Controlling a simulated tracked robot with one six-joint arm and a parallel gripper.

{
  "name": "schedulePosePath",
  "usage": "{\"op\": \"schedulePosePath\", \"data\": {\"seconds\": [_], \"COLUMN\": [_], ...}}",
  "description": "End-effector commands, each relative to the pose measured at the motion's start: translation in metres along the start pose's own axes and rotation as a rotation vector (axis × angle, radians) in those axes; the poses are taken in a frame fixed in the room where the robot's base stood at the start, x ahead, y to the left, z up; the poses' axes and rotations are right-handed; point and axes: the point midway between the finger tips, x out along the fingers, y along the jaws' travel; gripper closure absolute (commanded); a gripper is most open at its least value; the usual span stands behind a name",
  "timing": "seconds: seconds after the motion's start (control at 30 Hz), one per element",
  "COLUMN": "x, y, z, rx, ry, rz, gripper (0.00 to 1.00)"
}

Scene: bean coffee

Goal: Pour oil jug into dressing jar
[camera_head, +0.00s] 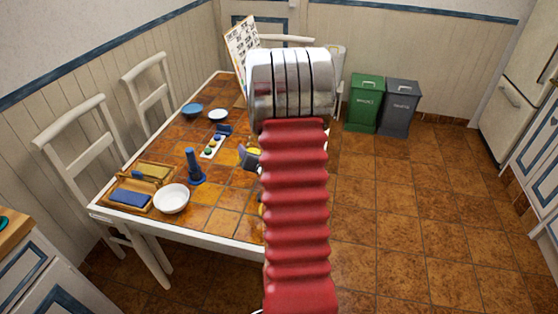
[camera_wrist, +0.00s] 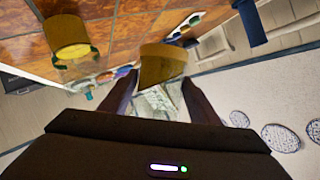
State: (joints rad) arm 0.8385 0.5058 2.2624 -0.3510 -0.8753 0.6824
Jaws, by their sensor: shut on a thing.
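In the wrist view my gripper (camera_wrist: 160,82) is shut on a clear vessel with amber oil (camera_wrist: 162,65), which looks like the oil jug. The oil shows as a slanted wedge beyond the fingers; the vessel's clear walls are hard to make out. At upper left of that view stands a clear container with yellow contents and a green band (camera_wrist: 70,38), possibly the dressing jar. It is apart from the held jug.
The tiled table (camera_head: 225,195) holds a white bowl (camera_head: 171,198), a blue upright object (camera_head: 194,167), a wooden tray with a blue block (camera_head: 130,197), a tray of coloured pieces (camera_head: 213,146) and small bowls (camera_head: 218,115). Chairs stand left; a green bin (camera_head: 365,103) stands right. Floor at right is clear.

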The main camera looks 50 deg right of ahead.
Motion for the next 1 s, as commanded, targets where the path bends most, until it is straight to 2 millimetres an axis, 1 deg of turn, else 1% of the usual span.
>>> {"op": "schedulePosePath", "data": {"seconds": [0.27,0.4,1.0], "x": [-0.004,-0.005,-0.006], "y": [0.007,0.005,0.005], "z": [-0.011,-0.013,-0.015], "rx": [0.128,0.175,0.205], "ry": [0.002,0.000,0.000], "rz": [-0.051,-0.073,-0.086], "gripper": [0.79,0.79,0.79]}}
